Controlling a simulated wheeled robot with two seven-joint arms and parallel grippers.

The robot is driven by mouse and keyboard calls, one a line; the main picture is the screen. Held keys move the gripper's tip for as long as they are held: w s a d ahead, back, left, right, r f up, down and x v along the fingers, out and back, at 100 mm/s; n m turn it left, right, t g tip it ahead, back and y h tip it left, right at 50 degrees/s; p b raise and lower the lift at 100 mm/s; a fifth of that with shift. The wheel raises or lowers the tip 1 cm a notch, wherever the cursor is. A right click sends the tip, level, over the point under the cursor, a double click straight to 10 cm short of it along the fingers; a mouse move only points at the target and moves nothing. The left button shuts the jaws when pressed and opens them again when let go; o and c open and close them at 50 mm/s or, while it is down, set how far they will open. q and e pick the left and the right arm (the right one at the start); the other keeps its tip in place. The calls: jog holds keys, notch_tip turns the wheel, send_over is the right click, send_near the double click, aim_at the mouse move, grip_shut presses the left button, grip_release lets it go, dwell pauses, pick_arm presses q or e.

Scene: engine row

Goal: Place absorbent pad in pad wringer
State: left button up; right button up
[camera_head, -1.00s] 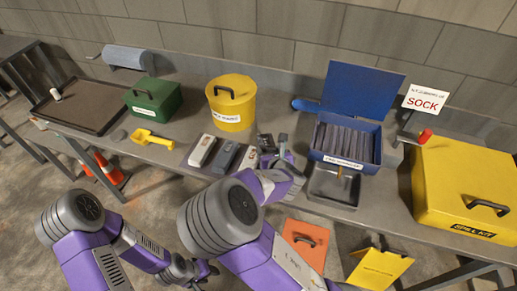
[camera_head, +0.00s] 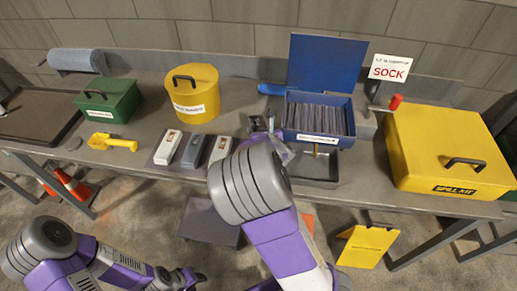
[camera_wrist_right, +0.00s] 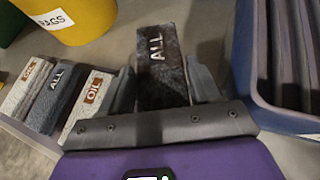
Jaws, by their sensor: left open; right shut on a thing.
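My right gripper (camera_wrist_right: 163,85) is shut on a dark absorbent pad (camera_wrist_right: 162,60) marked "ALL", which stands out between the fingers in the right wrist view. In the head view this gripper (camera_head: 258,124) is between the pad row and the blue box, and my arm hides much of the hold. The pad wringer appears to be the blue box (camera_head: 348,122) with its lid raised and dark ridged slats inside; its front label is too small to read surely. The held pad is left of the box and outside it. My left gripper (camera_head: 192,278) is open and empty, low at the left, away from the table.
Several other pads, such as a grey one (camera_head: 193,151), lie on a dark mat left of the gripper. A yellow rag bin (camera_head: 193,98) and green box (camera_head: 108,100) stand behind. A metal tray (camera_head: 318,170) sits before the blue box. A yellow spill kit (camera_head: 445,150) is right.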

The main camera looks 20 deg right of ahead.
jog(key=shift+f+b, duration=1.15)
jog(key=shift+f, duration=2.2)
jog(key=shift+f, duration=0.15)
jog(key=o, duration=1)
jog(key=shift+o, duration=0.2)
